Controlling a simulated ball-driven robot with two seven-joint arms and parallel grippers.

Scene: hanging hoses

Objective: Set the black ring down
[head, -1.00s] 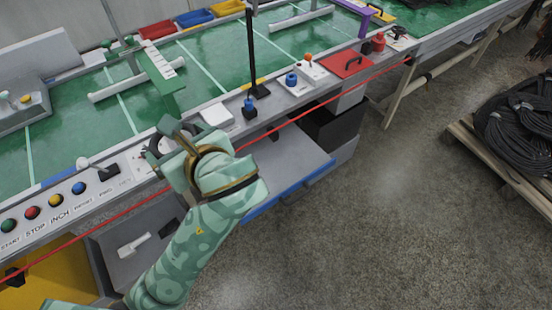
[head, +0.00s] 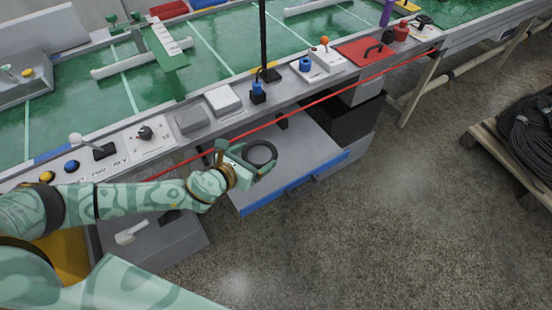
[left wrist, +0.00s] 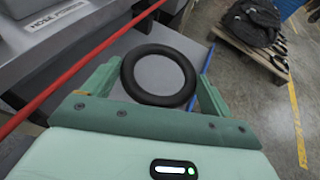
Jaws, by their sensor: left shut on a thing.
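The black ring (head: 274,152) is held in my left gripper (head: 252,158), out in front of the bench and over the grey lower shelf (head: 290,165) in the head view. In the left wrist view the ring (left wrist: 160,100) lies between the two green fingers, which close on its opposite sides, and the grey shelf (left wrist: 155,72) shows through its hole. I cannot tell exactly how high the ring is above the shelf. My right gripper is not in view.
A red cord (head: 330,95) runs along the bench front, close behind my left gripper. A pallet with black hoses (head: 527,125) stands at the right. Open concrete floor lies between.

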